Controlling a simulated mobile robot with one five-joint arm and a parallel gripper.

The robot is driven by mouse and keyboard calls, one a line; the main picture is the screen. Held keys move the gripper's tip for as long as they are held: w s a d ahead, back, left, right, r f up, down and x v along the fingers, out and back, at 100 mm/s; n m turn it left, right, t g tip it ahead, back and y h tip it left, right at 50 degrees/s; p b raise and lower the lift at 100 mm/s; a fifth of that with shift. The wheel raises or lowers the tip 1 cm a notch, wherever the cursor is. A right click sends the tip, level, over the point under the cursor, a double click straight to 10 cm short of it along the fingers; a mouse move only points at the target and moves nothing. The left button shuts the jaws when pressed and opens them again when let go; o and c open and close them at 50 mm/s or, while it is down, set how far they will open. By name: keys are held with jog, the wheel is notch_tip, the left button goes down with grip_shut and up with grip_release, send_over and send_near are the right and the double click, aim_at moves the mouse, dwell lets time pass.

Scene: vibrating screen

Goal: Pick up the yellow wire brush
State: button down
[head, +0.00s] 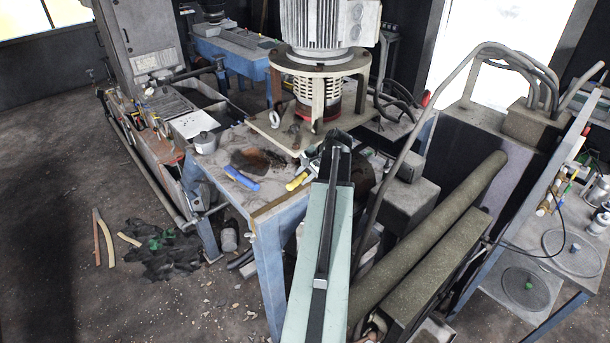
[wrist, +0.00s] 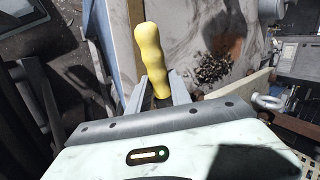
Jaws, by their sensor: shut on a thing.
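The yellow wire brush (head: 297,181) shows in the head view by its yellow handle, at the right part of the workbench, just left of the end of my arm. My gripper is shut on the brush, with a finger on each side of the handle's lower end. The bristle end is hidden behind the gripper body. In the head view my gripper (head: 318,165) is mostly hidden by my arm.
A blue-handled tool (head: 241,178) lies on the workbench (head: 235,200) left of the brush. A pot (head: 205,142) stands further left. A large motor (head: 327,25) on a round stand rises behind the gripper. Dark grit (wrist: 212,68) lies on the bench in the wrist view.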

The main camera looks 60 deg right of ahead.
notch_tip(320, 180, up, 4)
jog(key=p, duration=0.3)
jog(key=s+d, duration=0.2)
jog(key=s, duration=0.5)
jog(key=s+d, duration=0.3)
jog(key=s, duration=0.5)
jog(key=shift+d+r+p, duration=0.2)
jog(key=shift+d+p, duration=0.1)
jog(key=shift+p, duration=0.1)
